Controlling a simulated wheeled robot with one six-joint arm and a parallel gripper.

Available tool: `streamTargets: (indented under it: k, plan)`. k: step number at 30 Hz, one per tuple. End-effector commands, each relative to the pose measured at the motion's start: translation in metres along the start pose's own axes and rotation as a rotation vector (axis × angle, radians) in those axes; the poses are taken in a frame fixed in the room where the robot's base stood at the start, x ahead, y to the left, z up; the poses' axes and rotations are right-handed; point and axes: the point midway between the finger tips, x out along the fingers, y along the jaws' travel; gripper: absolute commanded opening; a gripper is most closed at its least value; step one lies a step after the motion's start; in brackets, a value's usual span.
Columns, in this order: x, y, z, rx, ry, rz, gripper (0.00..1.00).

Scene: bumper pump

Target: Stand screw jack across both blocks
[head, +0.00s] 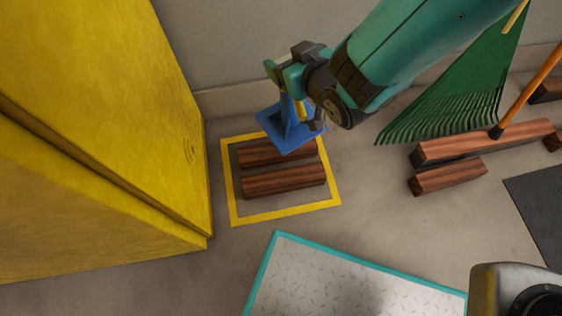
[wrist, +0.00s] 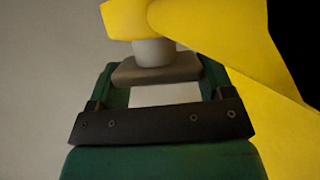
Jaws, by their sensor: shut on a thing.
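The screw jack (head: 283,137) has a blue square base and a narrower upright part with some yellow. My gripper (head: 296,98) is shut on its upper part. The base overlaps the back edge of the far wooden block (head: 262,157) in the head view; I cannot tell whether it touches. The near wooden block (head: 284,182) lies parallel in front, with nothing on it. Both are brown and lie inside a yellow floor outline (head: 232,205). In the wrist view, a pale grey cylinder (wrist: 154,52) under a yellow part shows by my gripper (wrist: 158,92); the base is hidden there.
A large yellow cabinet (head: 110,130) stands close on the left. A green rake (head: 465,85) and more wooden beams (head: 485,142) are at the right. A teal-edged plate (head: 340,280) lies in front. The wall (head: 230,50) is close behind.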

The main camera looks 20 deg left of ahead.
Motion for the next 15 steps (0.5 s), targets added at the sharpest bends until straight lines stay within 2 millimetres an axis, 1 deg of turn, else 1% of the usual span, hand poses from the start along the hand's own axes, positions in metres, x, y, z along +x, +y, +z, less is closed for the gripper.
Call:
streamTargets:
  k: [1,3,8,11,15]
  plan:
    - [0.001,-0.007,-0.006,-0.007,0.011,-0.011,0.0]
    - [0.001,-0.014,-0.008,-0.013,0.011,-0.022,0.0]
    - [0.002,-0.021,-0.008,-0.018,0.013,-0.032,0.0]
    - [0.006,-0.022,0.002,-0.018,0.011,-0.032,0.0]
    - [0.017,-0.024,0.029,-0.019,0.009,-0.032,0.0]
